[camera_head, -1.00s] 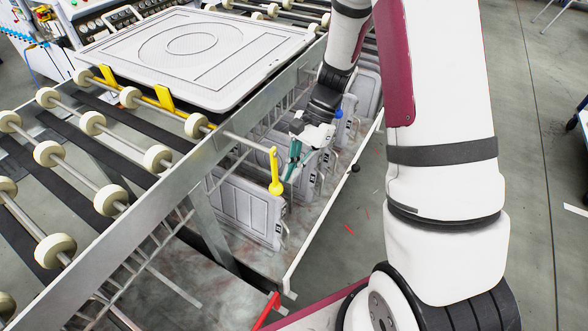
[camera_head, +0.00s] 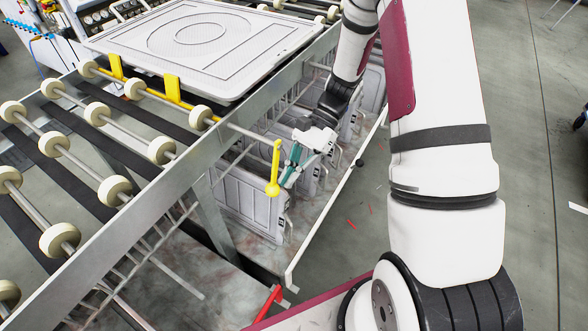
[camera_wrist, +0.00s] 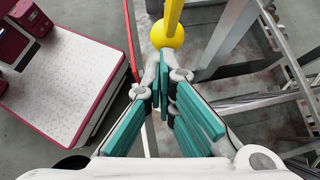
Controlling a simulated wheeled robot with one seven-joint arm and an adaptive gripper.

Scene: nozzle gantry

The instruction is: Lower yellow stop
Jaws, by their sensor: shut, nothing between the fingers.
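The yellow stop is a bar with upright tabs (camera_head: 173,87) on the roller conveyor, and its tabs stand up beside the grey panel. Its yellow lever (camera_head: 275,168) hangs at the outer end of the bar, ball end down. In the wrist view the lever's ball (camera_wrist: 168,34) is at top centre, just beyond my fingertips. My gripper (camera_head: 290,178), with teal finger pads, is just right of the ball. It is shut and empty, and its fingertips (camera_wrist: 163,66) are close together. I cannot tell whether they touch the ball.
The grey panel (camera_head: 200,45) lies on the conveyor at the back. Grey panels (camera_head: 245,203) stand in a rack under the conveyor. A red lever (camera_head: 266,303) is low in front.

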